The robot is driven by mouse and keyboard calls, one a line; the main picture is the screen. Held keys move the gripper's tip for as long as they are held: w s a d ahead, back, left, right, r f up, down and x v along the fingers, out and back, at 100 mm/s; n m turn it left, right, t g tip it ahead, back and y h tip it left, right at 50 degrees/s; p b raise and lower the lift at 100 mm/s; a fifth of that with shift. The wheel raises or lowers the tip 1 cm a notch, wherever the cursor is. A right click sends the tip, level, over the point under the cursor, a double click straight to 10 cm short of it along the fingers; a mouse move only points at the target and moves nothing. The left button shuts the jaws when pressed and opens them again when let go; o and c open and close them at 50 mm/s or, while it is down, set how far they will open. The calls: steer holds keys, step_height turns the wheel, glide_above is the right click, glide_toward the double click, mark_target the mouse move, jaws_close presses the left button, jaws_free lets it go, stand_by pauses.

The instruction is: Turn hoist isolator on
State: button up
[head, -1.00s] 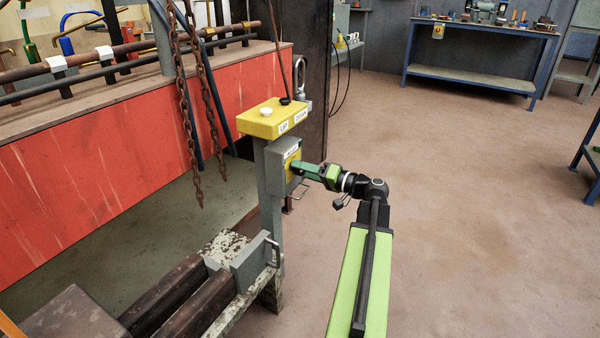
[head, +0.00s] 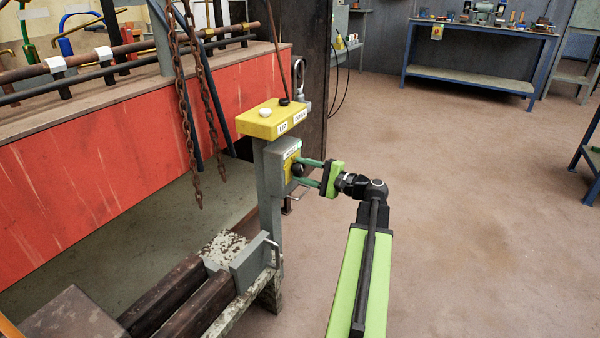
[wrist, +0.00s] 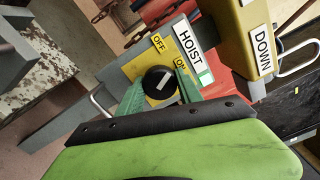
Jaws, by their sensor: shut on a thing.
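The hoist isolator is a grey box (head: 283,160) with a yellow plate and a black rotary knob (wrist: 159,83), on a grey post. In the wrist view its HOIST label (wrist: 190,45), OFF mark (wrist: 158,42) and ON mark (wrist: 181,64) show. The knob's white line slants up and right, roughly toward ON. My gripper (head: 308,172) reaches the box from the right. Its green fingers sit one above the other in the head view, on either side of the knob. In the wrist view the fingers (wrist: 160,95) flank the knob, shut on it.
A yellow UP/DOWN button box (head: 272,118) stands just above the isolator. Rusty chains (head: 190,100) hang to the left, before a red panel (head: 110,150). Dark pipes (head: 180,295) lie below left. The brown floor on the right is open.

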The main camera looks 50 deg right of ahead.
steer(key=m, duration=0.5)
steer(key=shift+s+d, duration=0.1)
steer(key=shift+d, duration=0.05)
steer(key=shift+f, duration=0.1)
stand_by(0.4)
steer(key=o, duration=1.4)
steer(key=shift+c, duration=0.2)
steer(key=v, duration=1.7)
steer(key=shift+s, duration=0.2)
